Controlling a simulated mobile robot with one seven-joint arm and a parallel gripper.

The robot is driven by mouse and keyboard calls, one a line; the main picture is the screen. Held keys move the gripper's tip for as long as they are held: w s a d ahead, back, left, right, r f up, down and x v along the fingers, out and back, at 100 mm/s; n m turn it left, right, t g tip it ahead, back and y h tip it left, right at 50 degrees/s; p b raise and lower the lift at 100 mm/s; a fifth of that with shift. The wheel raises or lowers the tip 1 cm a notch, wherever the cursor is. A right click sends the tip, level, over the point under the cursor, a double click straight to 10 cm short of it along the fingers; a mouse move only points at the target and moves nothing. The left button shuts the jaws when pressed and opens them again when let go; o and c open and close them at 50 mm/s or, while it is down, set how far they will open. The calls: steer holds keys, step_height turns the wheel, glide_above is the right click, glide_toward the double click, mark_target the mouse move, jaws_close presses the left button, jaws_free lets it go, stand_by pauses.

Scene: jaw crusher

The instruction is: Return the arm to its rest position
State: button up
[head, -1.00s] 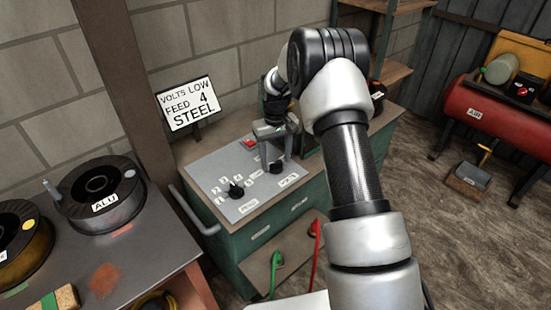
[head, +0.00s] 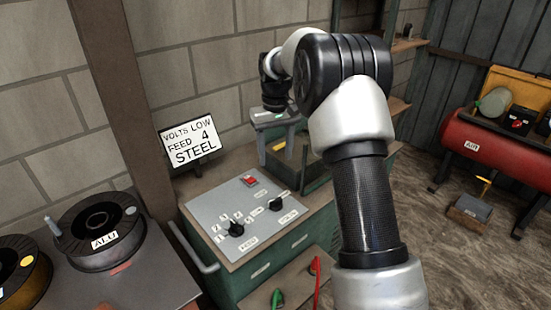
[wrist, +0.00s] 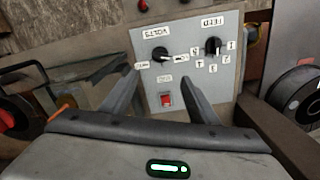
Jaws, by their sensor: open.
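My gripper (head: 275,148) is in the head view above the back of the green machine cabinet (head: 268,268), behind its control panel. Its fingers are spread and hold nothing. The wrist view shows the same two fingers (wrist: 122,96) apart, with the control panel (wrist: 190,65) beyond them. The panel (head: 222,213) carries a red switch (head: 249,181) and two black knobs, the feed knob (head: 236,229) and the volts knob (head: 276,203). My gripper is clear of the knobs. My arm reaches across the right half of the head view.
A sign (head: 189,143) reading volts low, feed 4, steel stands behind the panel. A spool marked ALU (head: 101,232) sits on the bench at left. A red air tank (head: 490,150) stands at right. Green (head: 278,298) and red (head: 315,268) connectors are at the cabinet's front.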

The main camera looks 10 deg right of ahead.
steer(key=s+r+t+p, duration=0.1)
steer(key=s+r+p, duration=0.2)
steer(key=s+r, duration=0.55)
steer(key=s+r+t+p, duration=0.25)
steer(key=s+r, duration=0.35)
steer(key=r, duration=0.6)
steer(key=s+r+m+t+p, duration=0.1)
steer(key=s+r+p, duration=0.1)
steer(key=s, duration=0.8)
steer(key=s+r+m+t+p, duration=0.1)
steer(key=s+r+p, duration=0.1)
steer(key=s, duration=0.8)
steer(key=shift+s+p, duration=0.4)
steer(key=shift+p, duration=0.3)
steer(key=shift+r, duration=0.1)
